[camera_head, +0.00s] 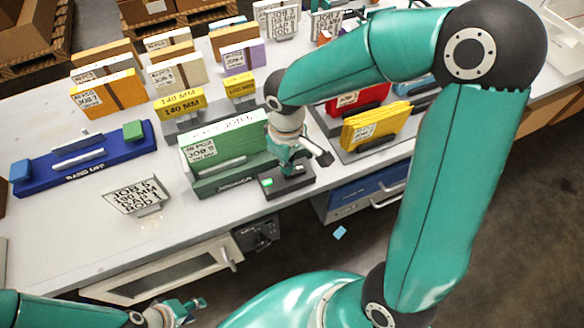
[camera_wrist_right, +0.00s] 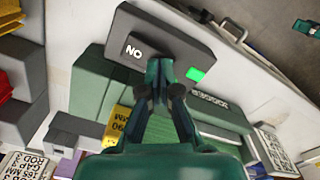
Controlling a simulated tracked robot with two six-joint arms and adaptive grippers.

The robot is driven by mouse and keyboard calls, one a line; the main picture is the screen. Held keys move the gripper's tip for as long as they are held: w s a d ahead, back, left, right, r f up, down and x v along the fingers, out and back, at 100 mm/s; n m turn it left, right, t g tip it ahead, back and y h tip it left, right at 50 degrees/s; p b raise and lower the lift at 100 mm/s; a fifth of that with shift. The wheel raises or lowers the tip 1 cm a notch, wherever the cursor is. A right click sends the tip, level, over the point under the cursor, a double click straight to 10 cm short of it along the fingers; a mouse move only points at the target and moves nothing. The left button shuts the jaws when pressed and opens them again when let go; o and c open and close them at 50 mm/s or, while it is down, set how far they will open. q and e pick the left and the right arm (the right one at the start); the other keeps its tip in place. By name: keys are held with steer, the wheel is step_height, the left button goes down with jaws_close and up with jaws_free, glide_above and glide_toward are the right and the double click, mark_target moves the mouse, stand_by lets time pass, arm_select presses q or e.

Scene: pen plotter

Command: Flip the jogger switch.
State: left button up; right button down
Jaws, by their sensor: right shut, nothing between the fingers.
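The jogger (camera_head: 200,185) is a grey-green holder on the table with a green-fronted block of paper in it; it also shows in the right wrist view (camera_wrist_right: 90,95). Its dark switch box (camera_head: 290,187) sits at its right end. In the wrist view the box (camera_wrist_right: 185,35) has an upside-down "ON" label and a lit green patch (camera_wrist_right: 195,74). My right gripper (camera_head: 290,165) is shut and empty, fingertips (camera_wrist_right: 158,68) at the box between label and patch. The fingers hide the rocker; contact cannot be told. My left gripper (camera_head: 192,308) is open and empty, low in front of the table.
A white job card (camera_head: 137,197) stands left of the jogger. A blue tray (camera_head: 85,160) is further left. A rack with yellow pads (camera_head: 375,125) stands close on the right. Drawers (camera_head: 365,190) are below the table edge.

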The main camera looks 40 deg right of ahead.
steer(key=shift+f, duration=0.35)
steer(key=shift+r, duration=0.1)
steer(key=shift+r+p, duration=2.5)
steer(key=shift+r, duration=0.95)
